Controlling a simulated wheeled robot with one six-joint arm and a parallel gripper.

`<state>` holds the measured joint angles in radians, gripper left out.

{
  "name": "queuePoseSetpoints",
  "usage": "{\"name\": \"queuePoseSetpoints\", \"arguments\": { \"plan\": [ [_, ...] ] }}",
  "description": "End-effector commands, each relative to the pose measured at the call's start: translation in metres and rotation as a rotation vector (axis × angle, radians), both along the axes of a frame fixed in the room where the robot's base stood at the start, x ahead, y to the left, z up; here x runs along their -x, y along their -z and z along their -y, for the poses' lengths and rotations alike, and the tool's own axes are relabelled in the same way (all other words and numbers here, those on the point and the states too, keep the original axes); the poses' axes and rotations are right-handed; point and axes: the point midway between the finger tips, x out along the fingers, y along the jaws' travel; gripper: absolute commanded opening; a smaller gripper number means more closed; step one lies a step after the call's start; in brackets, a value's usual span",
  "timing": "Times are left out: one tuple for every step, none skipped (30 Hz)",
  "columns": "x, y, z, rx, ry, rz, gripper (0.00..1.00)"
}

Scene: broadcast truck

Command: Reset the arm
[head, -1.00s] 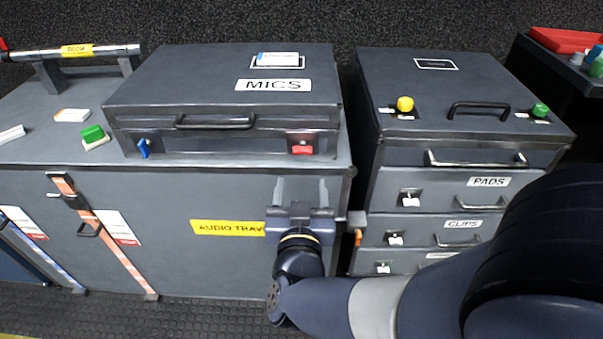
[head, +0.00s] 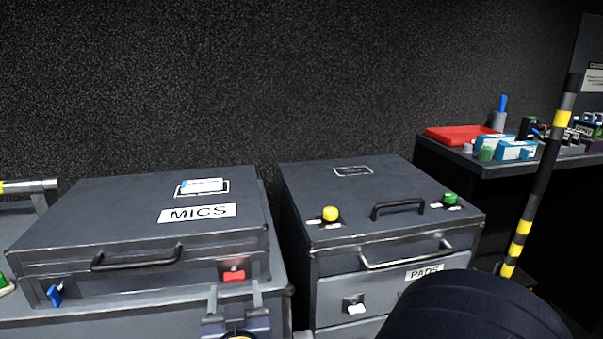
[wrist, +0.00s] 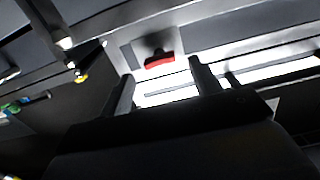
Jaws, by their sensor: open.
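My gripper (head: 236,301) is at the bottom of the head view, in front of the audio trunk's front edge, just below the MICS case (head: 168,227). Its two fingers point up and stand apart with nothing between them. In the wrist view my gripper (wrist: 161,80) also shows two spread fingers, with the red latch (wrist: 159,60) of the case beyond them. The same red latch (head: 234,275) sits above the fingers in the head view. Most of my arm is out of view; a dark rounded link of mine covers the lower right.
A drawer cabinet (head: 300,225) labelled PADS stands right of the case, with a yellow knob (head: 330,214), a green knob (head: 450,199) and a handle on top. A black-and-yellow pole (head: 541,172) and a cluttered counter (head: 487,166) with a red tray (head: 461,134) are at right.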

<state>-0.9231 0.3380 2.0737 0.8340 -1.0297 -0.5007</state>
Motion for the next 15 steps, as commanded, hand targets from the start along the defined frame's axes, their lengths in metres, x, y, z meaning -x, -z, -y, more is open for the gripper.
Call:
{"name": "queuePoseSetpoints", "arguments": {
  "plan": [
    [-0.012, 0.002, -0.001, 0.000, 0.004, 0.000, 0.60],
    [-0.017, 0.002, -0.003, 0.000, 0.004, 0.001, 0.60],
    [-0.025, 0.002, -0.005, 0.000, 0.004, 0.000, 0.60],
    [-0.030, 0.002, -0.006, 0.000, 0.004, 0.001, 0.60],
    [-0.036, 0.002, -0.008, 0.001, 0.003, 0.000, 0.60],
    [-0.041, 0.001, -0.008, 0.005, 0.003, 0.001, 0.60],
    [-0.039, -0.003, -0.009, 0.038, 0.000, 0.006, 0.60],
    [-0.038, -0.003, -0.009, 0.062, 0.000, 0.012, 0.60],
    [-0.038, -0.003, -0.009, 0.090, 0.000, 0.019, 0.60],
    [-0.038, -0.003, -0.009, 0.109, 0.000, 0.024, 0.60],
    [-0.037, -0.003, -0.009, 0.125, -0.001, 0.028, 0.60],
    [-0.037, -0.002, -0.009, 0.144, -0.001, 0.034, 0.60],
    [-0.037, -0.002, -0.009, 0.156, -0.001, 0.036, 0.60],
    [-0.037, -0.002, -0.009, 0.166, -0.001, 0.039, 0.60],
    [-0.037, -0.001, -0.009, 0.176, -0.001, 0.041, 0.60]
  ]
}}
